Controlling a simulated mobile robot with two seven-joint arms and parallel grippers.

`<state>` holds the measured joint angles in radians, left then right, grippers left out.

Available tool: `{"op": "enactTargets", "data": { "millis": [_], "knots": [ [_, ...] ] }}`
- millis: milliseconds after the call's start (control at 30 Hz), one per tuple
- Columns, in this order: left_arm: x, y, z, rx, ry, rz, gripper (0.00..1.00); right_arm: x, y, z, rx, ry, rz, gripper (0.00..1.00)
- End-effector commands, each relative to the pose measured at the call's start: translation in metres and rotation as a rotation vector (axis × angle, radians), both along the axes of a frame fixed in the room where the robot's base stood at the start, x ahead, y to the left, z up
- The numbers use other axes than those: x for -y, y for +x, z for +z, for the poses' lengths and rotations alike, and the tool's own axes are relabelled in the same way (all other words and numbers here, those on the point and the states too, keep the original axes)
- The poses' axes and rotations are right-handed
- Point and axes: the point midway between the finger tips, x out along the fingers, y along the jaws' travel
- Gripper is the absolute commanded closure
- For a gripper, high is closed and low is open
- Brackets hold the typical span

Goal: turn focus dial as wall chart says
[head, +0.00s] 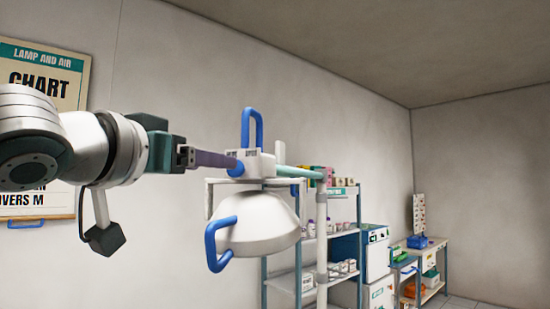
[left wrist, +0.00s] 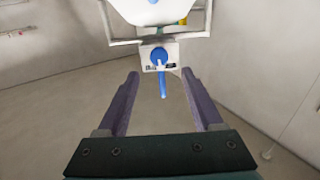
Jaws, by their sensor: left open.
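A white dental lamp (head: 262,222) with blue handles hangs from a teal arm. On its small white box (head: 258,166) is a blue focus dial (head: 236,164); the dial also shows in the left wrist view (left wrist: 160,60), with a long blue lever pointing toward the picture's bottom. My left gripper (head: 230,160) reaches in from the left. In the left wrist view its purple fingers (left wrist: 160,75) are open, one on each side of the dial, with visible gaps. The wall chart (head: 45,75) hangs at the left; my arm covers most of its middle. My right gripper is out of view.
A shelf rack (head: 282,283) with bottles and boxes stands behind the lamp. White cabinets (head: 377,262) and a side table (head: 428,250) stand farther right. A white frame surrounds the lamp closely. Open room lies to the right.

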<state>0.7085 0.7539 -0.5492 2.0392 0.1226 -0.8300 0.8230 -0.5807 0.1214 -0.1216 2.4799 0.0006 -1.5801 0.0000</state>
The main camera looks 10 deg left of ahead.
Motion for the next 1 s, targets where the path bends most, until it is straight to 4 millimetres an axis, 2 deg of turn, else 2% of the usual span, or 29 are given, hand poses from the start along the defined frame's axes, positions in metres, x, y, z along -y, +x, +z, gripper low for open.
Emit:
{"op": "enactTargets", "data": {
  "millis": [33,100,400,833,1000],
  "knots": [
    [0.002,0.009,0.005,-0.003,-0.002,0.001,0.32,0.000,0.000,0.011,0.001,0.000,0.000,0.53],
    [0.004,0.021,0.005,-0.002,-0.002,0.000,0.32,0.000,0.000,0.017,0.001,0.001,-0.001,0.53],
    [0.010,0.056,0.002,-0.002,0.000,0.001,0.32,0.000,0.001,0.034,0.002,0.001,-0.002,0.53],
    [0.012,0.063,-0.001,-0.001,0.002,0.000,0.32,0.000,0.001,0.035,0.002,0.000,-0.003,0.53],
    [0.011,0.063,-0.001,-0.001,0.002,0.000,0.50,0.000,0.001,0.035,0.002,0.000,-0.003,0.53]
  ]
}}
